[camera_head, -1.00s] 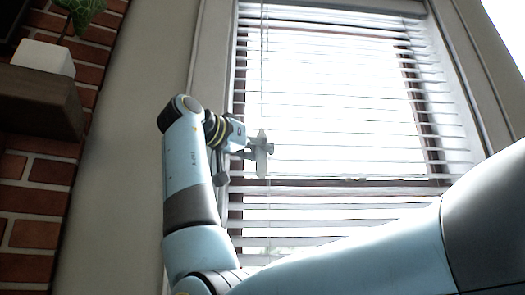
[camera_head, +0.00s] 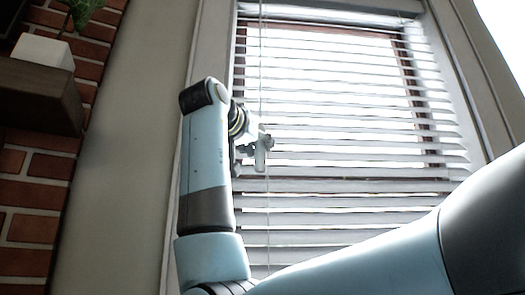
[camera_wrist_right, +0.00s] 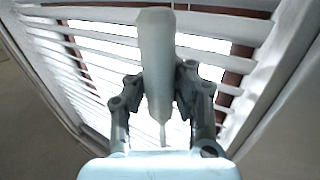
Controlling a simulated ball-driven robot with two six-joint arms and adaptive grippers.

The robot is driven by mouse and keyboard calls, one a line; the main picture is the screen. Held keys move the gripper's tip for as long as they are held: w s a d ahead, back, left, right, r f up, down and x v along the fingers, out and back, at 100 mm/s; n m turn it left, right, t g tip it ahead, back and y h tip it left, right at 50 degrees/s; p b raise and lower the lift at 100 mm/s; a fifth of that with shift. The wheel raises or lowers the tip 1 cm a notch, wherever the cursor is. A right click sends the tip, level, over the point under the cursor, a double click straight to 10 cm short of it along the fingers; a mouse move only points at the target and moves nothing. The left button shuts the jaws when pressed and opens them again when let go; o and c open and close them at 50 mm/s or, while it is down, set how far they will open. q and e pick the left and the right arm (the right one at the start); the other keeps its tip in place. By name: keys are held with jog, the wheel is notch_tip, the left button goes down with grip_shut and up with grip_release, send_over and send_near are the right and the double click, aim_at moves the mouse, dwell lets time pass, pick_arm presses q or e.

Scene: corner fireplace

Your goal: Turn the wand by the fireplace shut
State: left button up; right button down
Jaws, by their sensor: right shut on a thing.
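The wand (camera_head: 261,158) hangs in front of the window blind (camera_head: 330,155), near its left edge. Its thick pale handle is at my right gripper, and a thin rod runs up from it. In the right wrist view the wand handle (camera_wrist_right: 156,50) stands between the two dark fingers of my right gripper (camera_wrist_right: 158,88), which is shut on it. In the head view the right gripper (camera_head: 256,147) is small, so its fingers are hard to make out. The blind's slats are tilted, showing broad grey faces with bright gaps between them. My left gripper is not in view.
A red brick fireplace wall (camera_head: 40,185) is at the left, with a dark wooden mantel (camera_head: 38,95) bearing a white block (camera_head: 43,50) and a leafy plant (camera_head: 82,10). Plain wall (camera_head: 130,130) lies between the brick and the window frame.

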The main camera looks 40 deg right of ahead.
jog(key=n+t+y, duration=0.1)
jog(key=t, duration=0.1)
jog(key=n+t+y, duration=0.3)
jog(key=n+t, duration=0.1)
jog(key=t, duration=0.1)
jog(key=shift+w+a+f+y, duration=0.1)
jog(key=shift+a+f+y, duration=0.1)
jog(key=shift+f+y, duration=0.1)
jog(key=shift+n, duration=0.4)
jog(key=c, duration=1.1)
grip_release()
jog(key=shift+r+t, duration=0.25)
jog(key=shift+t, duration=0.05)
jog(key=shift+v, duration=6.15)
jog(key=shift+d+r, duration=0.1)
